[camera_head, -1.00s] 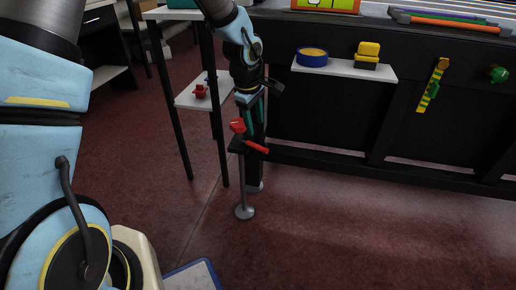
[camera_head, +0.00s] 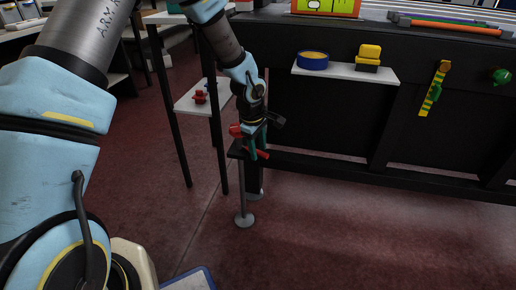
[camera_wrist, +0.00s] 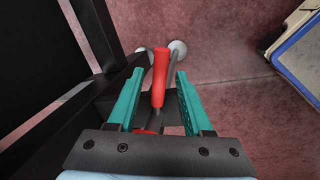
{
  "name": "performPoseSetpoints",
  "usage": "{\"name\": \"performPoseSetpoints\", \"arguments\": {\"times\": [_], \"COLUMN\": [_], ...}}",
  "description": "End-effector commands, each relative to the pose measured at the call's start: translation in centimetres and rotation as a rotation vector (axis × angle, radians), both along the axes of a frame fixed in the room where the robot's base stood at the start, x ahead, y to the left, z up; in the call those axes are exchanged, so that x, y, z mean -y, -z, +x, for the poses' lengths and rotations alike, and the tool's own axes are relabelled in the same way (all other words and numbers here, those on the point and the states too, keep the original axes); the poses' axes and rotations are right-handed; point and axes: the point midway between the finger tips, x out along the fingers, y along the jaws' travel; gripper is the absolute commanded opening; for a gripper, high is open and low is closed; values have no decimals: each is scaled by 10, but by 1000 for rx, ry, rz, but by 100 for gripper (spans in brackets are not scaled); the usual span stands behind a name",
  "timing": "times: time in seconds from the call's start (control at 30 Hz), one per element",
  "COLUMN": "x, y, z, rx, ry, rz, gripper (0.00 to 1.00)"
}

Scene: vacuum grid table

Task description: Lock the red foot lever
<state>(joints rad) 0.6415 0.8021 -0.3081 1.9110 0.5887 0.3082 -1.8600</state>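The red foot lever (camera_head: 262,154) is on a black bracket near the foot of the table's corner leg, in the head view. In the wrist view the red lever handle (camera_wrist: 160,76) points away from my gripper, between the two teal fingers. My gripper (camera_head: 253,150) is at the lever, pointing down. In the wrist view my gripper (camera_wrist: 157,92) is open, with a finger on each side of the handle and visible gaps. The lever's red base is partly hidden by my gripper.
The black table frame (camera_head: 330,166) and a round grey foot (camera_head: 244,219) are close to my gripper. A white shelf (camera_head: 345,71) holds a blue tape roll (camera_head: 313,60) and a yellow-black item (camera_head: 368,56). The red floor in front is clear.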

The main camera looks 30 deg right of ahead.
Motion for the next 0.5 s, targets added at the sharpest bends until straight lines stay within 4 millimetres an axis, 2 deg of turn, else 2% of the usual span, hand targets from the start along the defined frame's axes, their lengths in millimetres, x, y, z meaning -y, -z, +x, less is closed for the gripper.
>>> {"name": "performPoseSetpoints", "arguments": {"times": [0.07, 0.4, 0.5], "x": [0, 0, 0], "y": [0, 0, 0], "z": [0, 0, 0], "rx": [0, 0, 0], "ry": [0, 0, 0], "rz": [0, 0, 0], "gripper": [40, 2, 0]}}
